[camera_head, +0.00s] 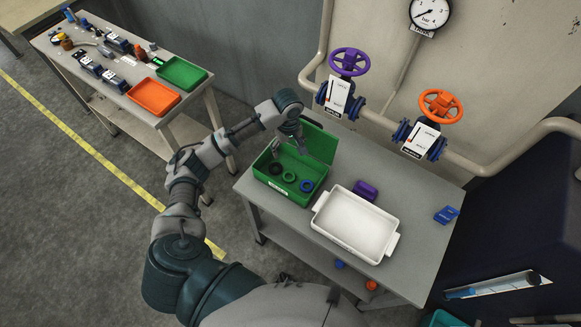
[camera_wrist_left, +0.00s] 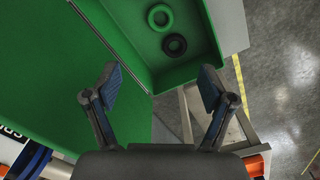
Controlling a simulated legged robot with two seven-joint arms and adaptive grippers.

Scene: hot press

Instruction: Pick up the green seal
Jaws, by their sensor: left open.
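The green seal (camera_head: 289,177) is a ring lying flat in the open green box (camera_head: 268,182). It lies between a black seal (camera_head: 275,168) and a blue seal (camera_head: 306,185). In the left wrist view the green seal (camera_wrist_left: 160,17) is at the top, with the black seal (camera_wrist_left: 174,45) just below it; the blue seal does not show there. My left gripper (camera_head: 302,150) is over the back of the box, beside its raised lid. Its fingers (camera_wrist_left: 157,82) are spread and empty, apart from the seals. My right gripper does not show.
The box's raised lid (camera_head: 318,143) stands close to my left gripper. A white tray (camera_head: 352,222) and a purple block (camera_head: 366,190) share the grey table (camera_head: 425,230). Pipes with a purple valve wheel (camera_head: 349,62) and an orange one (camera_head: 440,106) run behind it.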

